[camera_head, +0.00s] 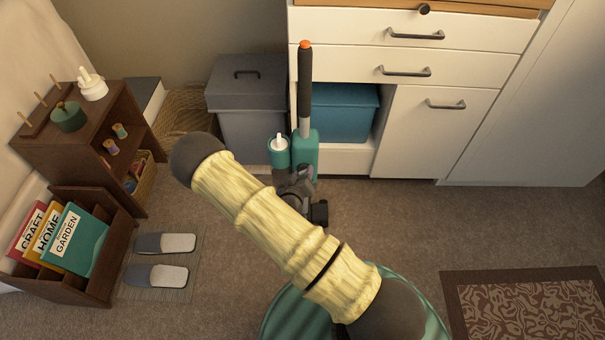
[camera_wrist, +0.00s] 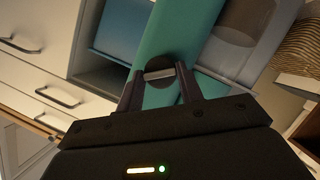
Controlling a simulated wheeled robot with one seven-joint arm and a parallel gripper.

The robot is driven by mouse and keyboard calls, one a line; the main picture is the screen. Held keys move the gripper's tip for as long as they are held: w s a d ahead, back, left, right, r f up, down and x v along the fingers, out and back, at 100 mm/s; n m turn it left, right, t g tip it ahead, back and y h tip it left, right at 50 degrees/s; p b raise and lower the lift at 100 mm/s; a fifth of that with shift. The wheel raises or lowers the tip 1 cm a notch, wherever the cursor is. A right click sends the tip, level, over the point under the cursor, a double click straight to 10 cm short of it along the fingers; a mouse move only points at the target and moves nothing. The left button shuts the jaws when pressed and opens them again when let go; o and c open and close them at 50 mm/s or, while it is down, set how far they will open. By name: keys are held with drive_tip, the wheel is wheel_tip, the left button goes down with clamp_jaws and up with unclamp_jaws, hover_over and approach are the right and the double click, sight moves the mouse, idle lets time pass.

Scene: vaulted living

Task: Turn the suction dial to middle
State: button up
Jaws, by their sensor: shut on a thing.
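The upright vacuum cleaner has a teal body (camera_head: 305,150) and a dark handle with an orange tip in the head view. Its teal body (camera_wrist: 190,35) crosses the wrist view. The suction dial (camera_wrist: 159,74) is a dark round disc with a pale raised bar, on the teal face in the wrist view. My gripper (camera_wrist: 160,84) has one finger on each side of the dial and is shut on it. The bar lies nearly level across the wrist view. In the head view my gripper (camera_head: 297,182) is at the vacuum's lower body, and the dial cannot be made out.
White drawers (camera_head: 410,70) and a blue bin (camera_head: 343,112) stand behind the vacuum. A grey lidded bin (camera_head: 248,105) is to its left. A brown shelf (camera_head: 85,140), a book rack (camera_head: 95,265) and slippers (camera_head: 160,243) are at left. Floor to the right is clear up to a patterned rug (camera_head: 530,310).

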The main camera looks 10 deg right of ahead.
drive_tip(key=n, duration=0.1)
drive_tip(key=n+h, duration=0.2)
drive_tip(key=n, duration=0.1)
drive_tip(key=shift+a+f, duration=0.2)
drive_tip(key=shift+f, duration=0.1)
drive_tip(key=n+t+h+b, duration=0.1)
drive_tip(key=n+h+b, duration=0.1)
drive_tip(key=n, duration=0.2)
drive_tip(key=shift+f, duration=0.15)
drive_tip(key=shift+n+t, duration=0.3)
drive_tip(key=shift+n, duration=0.1)
drive_tip(key=o, duration=1)
drive_tip(key=p+v, duration=0.4)
drive_tip(key=v, duration=1.3)
drive_tip(key=shift+s+a, duration=0.1)
drive_tip(key=shift+a, duration=0.05)
